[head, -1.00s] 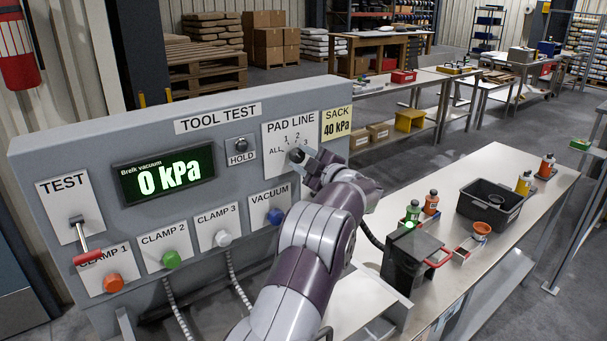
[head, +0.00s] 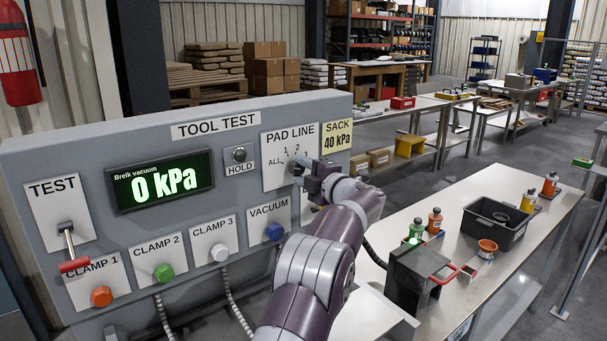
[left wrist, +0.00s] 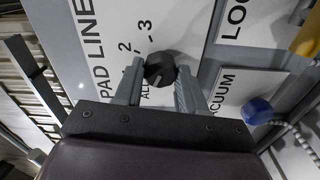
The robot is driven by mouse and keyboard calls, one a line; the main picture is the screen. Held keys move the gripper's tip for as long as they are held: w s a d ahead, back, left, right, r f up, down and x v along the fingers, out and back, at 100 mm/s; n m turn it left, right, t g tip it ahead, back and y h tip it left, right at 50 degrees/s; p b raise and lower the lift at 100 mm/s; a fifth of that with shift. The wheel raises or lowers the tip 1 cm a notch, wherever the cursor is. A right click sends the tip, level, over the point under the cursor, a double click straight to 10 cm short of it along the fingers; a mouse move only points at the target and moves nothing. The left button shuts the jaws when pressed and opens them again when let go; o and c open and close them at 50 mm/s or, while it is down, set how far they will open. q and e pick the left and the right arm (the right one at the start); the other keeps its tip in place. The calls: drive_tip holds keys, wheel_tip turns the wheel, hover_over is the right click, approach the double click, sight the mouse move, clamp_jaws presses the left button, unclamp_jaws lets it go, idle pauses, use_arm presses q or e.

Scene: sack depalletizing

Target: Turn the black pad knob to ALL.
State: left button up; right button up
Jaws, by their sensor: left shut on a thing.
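The black pad knob (left wrist: 159,66) sits on the white PAD LINE plate (head: 277,180) of the grey tool test panel. The plate is marked ALL, 1, 2 and 3. My left gripper (head: 304,167) is at the knob and mostly covers it in the head view. In the left wrist view its two fingers (left wrist: 159,82) stand on either side of the knob, shut on it. The ALL mark lies beside the knob, partly covered by the gripper. I cannot tell which mark the knob points to. My right gripper is not in view.
The display (head: 160,181) reads 0 kPa. A red-handled TEST lever (head: 72,262), a HOLD button (head: 240,154) and the blue VACUUM knob (head: 274,232) are on the same panel. A bench with a black bin (head: 482,232) and bottles stands to the right.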

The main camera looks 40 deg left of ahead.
use_arm(q)
drive_tip(key=o, duration=1.1)
drive_tip(key=shift+c, duration=0.2)
drive_tip(key=shift+s+d+f, duration=0.1)
drive_tip(key=shift+d, duration=0.25)
drive_tip(key=b+v, duration=0.3)
drive_tip(key=v, duration=0.9)
